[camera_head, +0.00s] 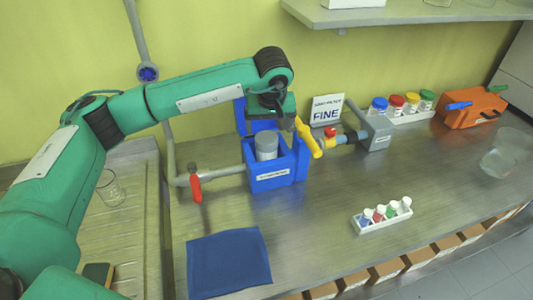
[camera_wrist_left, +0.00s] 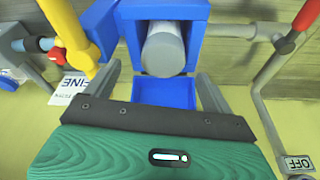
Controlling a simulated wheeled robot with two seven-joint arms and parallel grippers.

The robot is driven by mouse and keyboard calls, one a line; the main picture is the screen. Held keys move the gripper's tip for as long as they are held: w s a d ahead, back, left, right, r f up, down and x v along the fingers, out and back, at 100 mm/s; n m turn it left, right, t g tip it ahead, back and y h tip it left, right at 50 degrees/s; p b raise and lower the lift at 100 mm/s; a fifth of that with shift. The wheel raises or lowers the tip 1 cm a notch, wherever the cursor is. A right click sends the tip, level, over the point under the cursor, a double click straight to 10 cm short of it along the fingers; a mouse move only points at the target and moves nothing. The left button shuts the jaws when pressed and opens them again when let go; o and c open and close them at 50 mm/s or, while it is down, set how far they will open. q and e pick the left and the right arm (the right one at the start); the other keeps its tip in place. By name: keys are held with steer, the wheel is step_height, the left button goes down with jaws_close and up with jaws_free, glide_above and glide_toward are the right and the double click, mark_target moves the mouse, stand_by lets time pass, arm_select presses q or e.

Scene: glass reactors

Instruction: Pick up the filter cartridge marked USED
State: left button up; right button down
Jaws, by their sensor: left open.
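A grey cylindrical filter cartridge (camera_head: 266,146) stands upright in an open blue housing (camera_head: 270,180) on the bench. No USED marking is readable on it. The housing has a white label too small to read, and its blue lid stands open at the back. My left gripper (camera_head: 270,118) is just above the housing, open and empty. In the left wrist view the cartridge (camera_wrist_left: 164,50) sits in the housing, ahead of the two spread grey fingers of my left gripper (camera_wrist_left: 158,78). My right gripper is not in view.
A yellow lever (camera_head: 308,138) stands right beside the housing. Pipes with a red valve handle (camera_head: 195,183) join it at left. A FINE sign (camera_head: 327,110) is behind. A vial rack (camera_head: 383,216) and a blue cloth (camera_head: 228,262) lie in front, with clear bench between them.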

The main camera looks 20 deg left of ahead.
mark_target(267, 137)
arm_select(q)
steer(key=shift+w+f, duration=0.15)
steer(key=shift+f, duration=0.55)
steer(key=shift+w+a+f+p, duration=0.15)
steer(key=shift+a+f+p, duration=0.1)
steer(key=shift+f+p, duration=0.35)
steer(key=p+x, duration=0.1)
steer(key=x, duration=0.2)
steer(key=shift+w+a+p, duration=0.15)
steer(key=shift+a+p, duration=0.1)
steer(key=shift+p, duration=0.15)
steer(key=shift+w+f, duration=0.1)
steer(key=shift+f, duration=0.4)
steer(key=c, duration=1.4)
